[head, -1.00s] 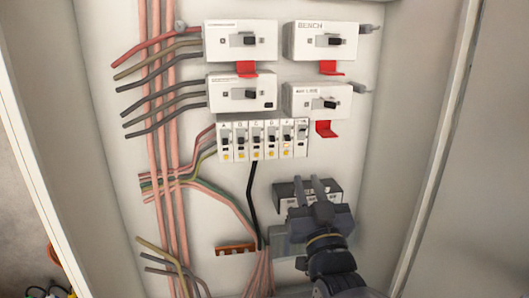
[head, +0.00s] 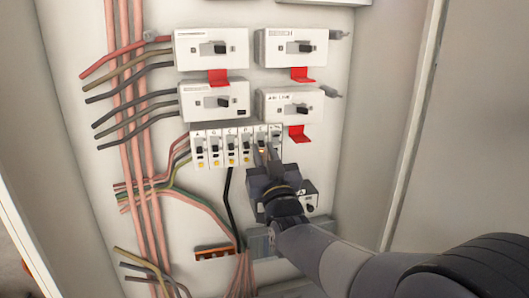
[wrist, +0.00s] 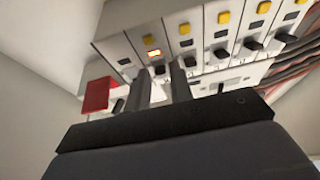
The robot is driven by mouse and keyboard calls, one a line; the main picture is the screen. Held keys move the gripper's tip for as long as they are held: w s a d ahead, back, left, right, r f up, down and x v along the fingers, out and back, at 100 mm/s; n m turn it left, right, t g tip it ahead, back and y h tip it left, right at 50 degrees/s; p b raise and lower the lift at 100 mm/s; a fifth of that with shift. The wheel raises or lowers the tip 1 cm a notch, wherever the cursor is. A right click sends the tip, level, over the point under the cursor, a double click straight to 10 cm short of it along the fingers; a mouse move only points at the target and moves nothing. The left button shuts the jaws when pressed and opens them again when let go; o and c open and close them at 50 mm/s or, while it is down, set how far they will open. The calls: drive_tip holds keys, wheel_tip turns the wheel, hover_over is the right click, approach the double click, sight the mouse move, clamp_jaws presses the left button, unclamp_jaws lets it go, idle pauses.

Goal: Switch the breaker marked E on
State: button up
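The breaker marked E (head: 262,133) is taken to be the fifth from the left in a row of small white breakers; its letter is too small to read surely. In the wrist view this breaker (wrist: 150,42) has a glowing orange button, and its dark lever (wrist: 160,70) shows between my fingertips. My gripper (head: 265,153) is at the lower part of this breaker and hides some of it. In the wrist view my gripper (wrist: 161,82) has its two fingers apart, with nothing held. Whether they touch the lever I cannot tell.
Neighbouring breakers (head: 230,148) stand close on the left, one more on the right. Larger switch boxes (head: 288,107) with red tags (head: 299,133) sit above. A grey box (head: 310,196) is partly behind my gripper. Cables (head: 140,130) run down the left side.

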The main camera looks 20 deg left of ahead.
drive_tip(key=shift+c, duration=0.3)
clamp_jaws()
drive_tip(key=shift+r+g, duration=0.15)
drive_tip(key=shift+g, duration=0.15)
drive_tip(key=shift+s+r+g+p, duration=0.15)
drive_tip(key=shift+r+g+p, duration=0.35)
drive_tip(key=shift+p, duration=0.65)
drive_tip(key=r+g+h+p, duration=0.1)
drive_tip(key=g+p, duration=0.1)
drive_tip(key=p, duration=0.2)
drive_tip(key=shift+d+r+h, duration=0.1)
drive_tip(key=shift+h, duration=0.3)
drive_tip(key=g+p, duration=0.1)
drive_tip(key=p, duration=0.4)
drive_tip(key=r+g+h+p, duration=0.1)
drive_tip(key=p, duration=0.3)
drive_tip(key=shift+r+g+h+p, duration=0.2)
drive_tip(key=shift+g+h+p, duration=0.1)
drive_tip(key=shift+g+p, duration=0.1)
drive_tip(key=p, duration=0.3)
drive_tip(key=shift+r+g+h, duration=0.1)
drive_tip(key=shift+g+h, duration=0.2)
drive_tip(key=shift+h, duration=0.1)
drive_tip(key=shift+g+p, duration=0.3)
drive_tip(key=shift+p, duration=0.55)
